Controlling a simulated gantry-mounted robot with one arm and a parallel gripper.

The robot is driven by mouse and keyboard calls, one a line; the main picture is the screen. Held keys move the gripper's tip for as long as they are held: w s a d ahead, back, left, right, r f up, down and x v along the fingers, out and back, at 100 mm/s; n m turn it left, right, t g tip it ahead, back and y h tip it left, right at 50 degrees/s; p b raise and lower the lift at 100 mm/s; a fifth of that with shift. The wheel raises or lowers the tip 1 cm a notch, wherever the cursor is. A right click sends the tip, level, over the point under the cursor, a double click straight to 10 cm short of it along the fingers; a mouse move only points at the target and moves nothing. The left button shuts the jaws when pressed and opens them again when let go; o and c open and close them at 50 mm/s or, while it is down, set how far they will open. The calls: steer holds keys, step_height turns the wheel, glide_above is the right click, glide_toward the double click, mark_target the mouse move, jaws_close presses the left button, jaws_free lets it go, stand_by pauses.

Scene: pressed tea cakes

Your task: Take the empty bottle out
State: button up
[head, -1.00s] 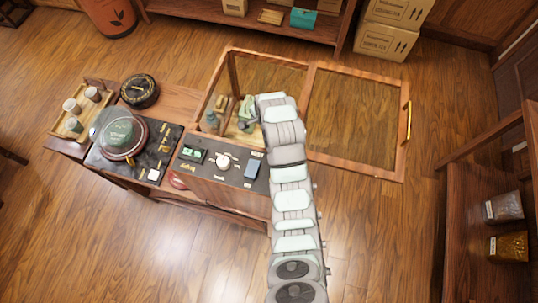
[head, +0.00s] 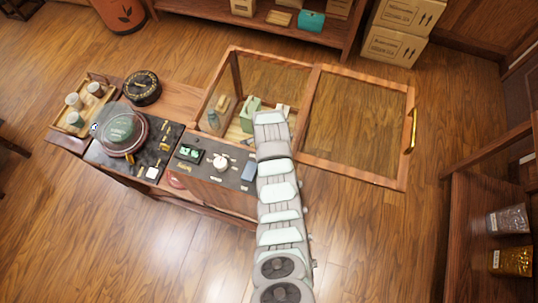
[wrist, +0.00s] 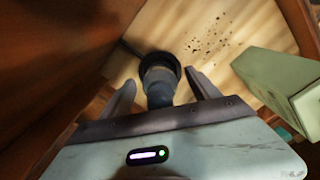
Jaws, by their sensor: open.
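A grey-blue bottle-shaped thing (wrist: 160,82) with a dark round end is in the wrist view, between the two fingers of my gripper (wrist: 162,95). The fingers are apart, with a visible gap to it on the right, so my gripper is open. In the head view my arm's end reaches into the glass cabinet (head: 228,88), and the fingers are hidden. A bluish bottle (head: 213,118) stands at the cabinet's left end there. I cannot tell whether it is the one between my fingers.
A green box (wrist: 280,80) lies close on the right in the wrist view; it also shows in the head view (head: 250,112). Dark crumbs (wrist: 215,40) lie on the pale wood floor. Cabinet walls are close. The glass-panelled lid (head: 352,125) is open to the right.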

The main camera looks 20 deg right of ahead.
steer(key=shift+f, duration=0.8)
steer(key=c, duration=1.4)
steer(key=shift+r, duration=0.8)
step_height(320, 180, up, 10)
steer(key=shift+f, duration=0.1)
step_height(320, 180, up, 9)
steer(key=p, duration=0.7)
steer(key=shift+f+p, duration=0.2)
steer(key=shift+p, duration=0.1)
